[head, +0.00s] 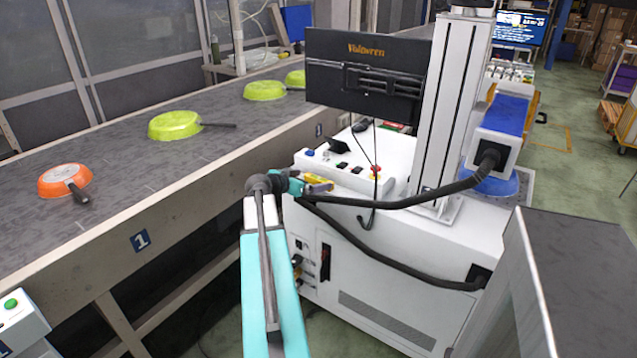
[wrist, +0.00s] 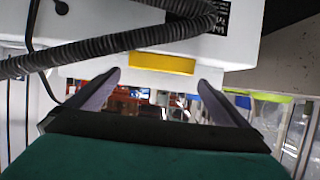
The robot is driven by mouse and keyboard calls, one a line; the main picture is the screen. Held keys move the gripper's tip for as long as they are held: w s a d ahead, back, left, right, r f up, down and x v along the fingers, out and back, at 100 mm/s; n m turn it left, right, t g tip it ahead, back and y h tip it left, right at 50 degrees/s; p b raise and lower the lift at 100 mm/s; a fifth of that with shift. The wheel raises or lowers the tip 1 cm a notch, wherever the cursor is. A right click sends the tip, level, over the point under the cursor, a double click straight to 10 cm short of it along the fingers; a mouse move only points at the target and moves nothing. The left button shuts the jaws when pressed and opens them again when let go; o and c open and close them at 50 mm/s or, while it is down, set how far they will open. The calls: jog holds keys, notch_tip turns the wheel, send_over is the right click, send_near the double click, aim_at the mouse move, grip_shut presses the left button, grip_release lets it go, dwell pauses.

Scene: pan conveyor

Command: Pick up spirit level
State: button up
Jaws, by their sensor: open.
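The spirit level is a small yellow bar (head: 318,183) on the top of the white machine cabinet, near its left front edge. In the wrist view it shows as a yellow block (wrist: 162,63) against a white surface, ahead of my gripper and between its two fingers. My gripper (wrist: 158,79) is open, with a dark finger on each side and nothing held between them. In the head view my teal arm reaches up to the cabinet edge, and its end is close beside the level. The fingertips are hard to make out there.
A black cable (head: 400,203) runs over the cabinet (head: 410,290) close to the level. A monitor back (head: 365,77) and a white column (head: 445,110) stand behind. The conveyor (head: 110,165) at left carries an orange pan (head: 60,180) and green pans (head: 172,125).

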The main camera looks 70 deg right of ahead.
aim_at(319, 178)
jog(key=shift+d, duration=0.15)
jog(key=shift+p+x, duration=0.6)
jog(key=shift+x, duration=1.9)
jog(key=shift+f, duration=0.1)
jog(key=shift+c, duration=0.3)
jog(key=c, duration=0.7)
